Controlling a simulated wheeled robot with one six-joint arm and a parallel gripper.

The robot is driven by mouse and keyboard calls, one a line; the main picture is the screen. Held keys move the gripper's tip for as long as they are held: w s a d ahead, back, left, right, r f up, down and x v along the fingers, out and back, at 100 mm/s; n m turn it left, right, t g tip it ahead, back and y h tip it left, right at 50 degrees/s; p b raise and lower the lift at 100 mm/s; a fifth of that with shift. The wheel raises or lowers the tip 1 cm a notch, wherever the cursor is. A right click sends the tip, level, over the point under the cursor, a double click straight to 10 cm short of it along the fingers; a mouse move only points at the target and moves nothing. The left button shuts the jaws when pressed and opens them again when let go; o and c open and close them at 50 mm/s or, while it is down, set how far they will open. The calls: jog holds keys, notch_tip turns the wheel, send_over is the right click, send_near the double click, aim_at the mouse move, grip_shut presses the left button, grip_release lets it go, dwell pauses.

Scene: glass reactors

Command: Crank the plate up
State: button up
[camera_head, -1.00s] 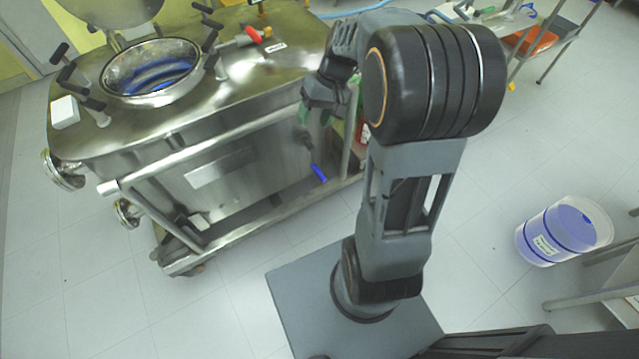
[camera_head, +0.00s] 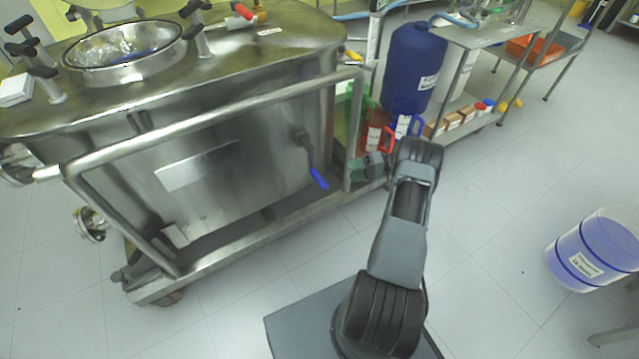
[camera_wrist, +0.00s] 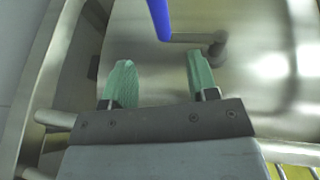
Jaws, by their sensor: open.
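A metal crank (camera_head: 304,147) with a blue handle (camera_head: 318,178) sits on the front of the steel reactor (camera_head: 110,185), the handle pointing down and right. In the wrist view, the blue handle (camera_wrist: 161,18) stands at the top, joined by a short metal arm (camera_wrist: 192,38) to a round hub (camera_wrist: 217,50). My gripper (camera_wrist: 160,62) is open, its two green fingers apart and empty. The handle lies ahead of the gap between the fingertips, apart from them. I cannot tell which part is the plate to be raised.
A steel rail (camera_head: 215,108) runs along the reactor's front, near the crank. A clear bucket (camera_head: 597,250) is at right. Floor between is free.

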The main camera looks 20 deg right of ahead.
aim_at(320, 180)
jog(key=b+x, duration=0.1)
jog(key=x, duration=1.1)
jog(key=shift+w+a+f+b, duration=0.1)
jog(key=shift+w+a+b, duration=0.05)
jog(key=shift+a+b, duration=0.15)
jog(key=shift+c, duration=0.5)
grip_shut()
